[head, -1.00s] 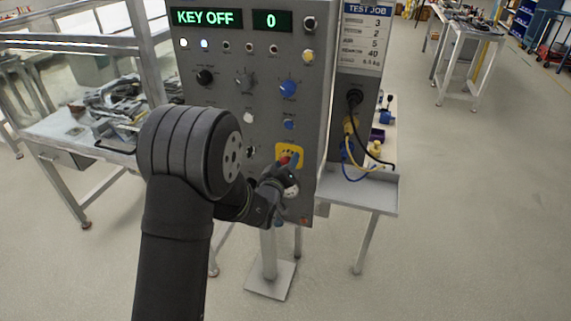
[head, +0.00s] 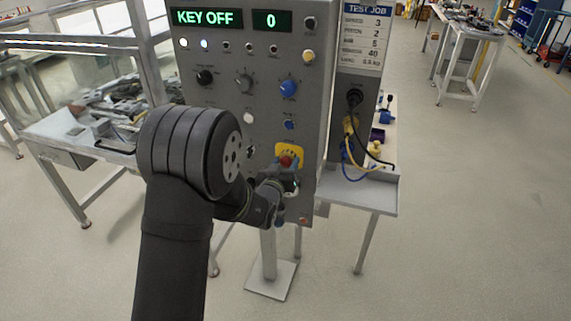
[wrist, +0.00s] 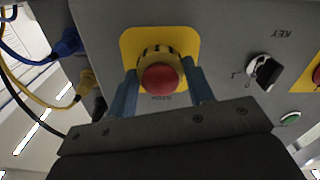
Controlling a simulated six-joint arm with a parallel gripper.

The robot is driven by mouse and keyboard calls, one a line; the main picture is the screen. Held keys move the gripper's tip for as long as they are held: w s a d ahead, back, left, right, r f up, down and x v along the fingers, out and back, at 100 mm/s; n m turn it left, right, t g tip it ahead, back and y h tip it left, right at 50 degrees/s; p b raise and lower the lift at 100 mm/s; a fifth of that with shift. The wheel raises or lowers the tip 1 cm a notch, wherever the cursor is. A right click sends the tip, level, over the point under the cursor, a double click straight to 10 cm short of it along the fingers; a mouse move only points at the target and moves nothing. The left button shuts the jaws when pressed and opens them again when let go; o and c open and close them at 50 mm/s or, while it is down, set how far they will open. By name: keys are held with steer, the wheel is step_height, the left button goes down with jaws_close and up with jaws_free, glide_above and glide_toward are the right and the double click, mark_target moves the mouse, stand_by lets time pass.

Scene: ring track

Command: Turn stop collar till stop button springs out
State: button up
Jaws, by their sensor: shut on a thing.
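The red stop button (wrist: 161,78) sits in a yellow stop collar with dark marks (wrist: 158,53), on a yellow plate (wrist: 188,40) on the grey panel. My gripper (wrist: 161,74) is shut on the collar, one blue finger on each side of it, with the button between them. In the head view the red button (head: 285,160) shows at the front of the yellow plate (head: 290,149), above my gripper. My wrist hides part of the lower panel. I cannot tell how far out the button stands.
The panel display (head: 206,17) reads KEY OFF and the counter (head: 272,21) reads 0. In the wrist view a key switch (wrist: 265,72) and a green button (wrist: 290,119) lie right of the collar. Blue and yellow plugs (wrist: 68,42) with cables hang at the left.

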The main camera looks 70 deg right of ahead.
steer(key=m, duration=0.4)
steer(key=shift+m, duration=0.4)
stand_by(0.4)
steer(key=o, duration=1)
steer(key=a, duration=1.7)
steer(key=shift+a, duration=0.2)
steer(key=shift+d, duration=0.1)
